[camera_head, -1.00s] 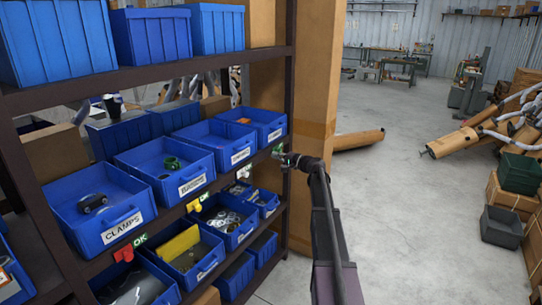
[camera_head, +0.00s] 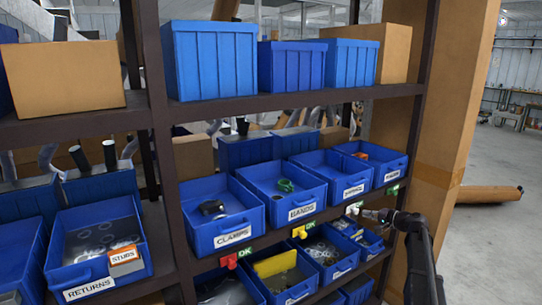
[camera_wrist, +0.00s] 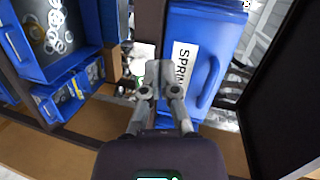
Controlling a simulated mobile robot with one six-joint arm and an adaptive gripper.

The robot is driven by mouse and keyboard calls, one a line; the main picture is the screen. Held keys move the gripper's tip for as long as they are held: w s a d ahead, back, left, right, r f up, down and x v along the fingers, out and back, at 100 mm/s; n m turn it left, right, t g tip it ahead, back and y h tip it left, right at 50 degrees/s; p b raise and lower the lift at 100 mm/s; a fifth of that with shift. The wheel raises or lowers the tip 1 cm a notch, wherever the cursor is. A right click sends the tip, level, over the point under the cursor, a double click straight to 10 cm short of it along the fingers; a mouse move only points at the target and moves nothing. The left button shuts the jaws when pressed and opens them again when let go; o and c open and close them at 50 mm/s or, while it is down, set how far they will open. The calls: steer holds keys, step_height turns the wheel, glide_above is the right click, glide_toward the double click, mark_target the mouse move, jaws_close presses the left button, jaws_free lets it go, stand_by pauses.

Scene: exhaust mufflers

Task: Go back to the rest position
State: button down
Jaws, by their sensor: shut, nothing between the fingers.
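My gripper (camera_head: 368,213) is in front of the blue-bin shelf at the right, near the shelf edge below the springs bin (camera_head: 345,180). It is shut and empty. A white tag (camera_head: 354,208) on the shelf edge is just left of its tips; I cannot tell whether they touch. In the wrist view my gripper (camera_wrist: 160,72) has its fingers together, overlapping the edge of a blue bin (camera_wrist: 205,62) with a label reading "SPRIN"; the fingers hide part of it.
The shelf holds the clamps bin (camera_head: 222,214), the bands bin (camera_head: 286,190) and a returns bin (camera_head: 95,246). Red (camera_head: 230,261) and yellow (camera_head: 299,232) tags stick out from the shelf edge. A dark post (camera_head: 425,130) stands right of the bins. Open floor (camera_head: 495,245) lies further right.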

steer(key=s+a+f+n+g+h, duration=0.25)
steer(key=s+a+f+g, duration=0.2)
steer(key=s+a, duration=0.45)
steer(key=s+a+f+n+g+h, duration=0.1)
steer(key=s+a+f+n+g, duration=0.3)
steer(key=s+a, duration=0.5)
steer(key=s+a+f+n+g+h, duration=0.1)
steer(key=s+f+h, duration=0.1)
steer(key=s, duration=0.7)
steer(key=s+a+f+n+g+h, duration=0.1)
steer(key=s+f+g+h, duration=0.1)
steer(key=s, duration=0.7)
steer(key=shift+s+a+f+h+p, duration=0.15)
steer(key=shift+a+f+h+p, duration=0.2)
steer(key=shift+h, duration=0.9)
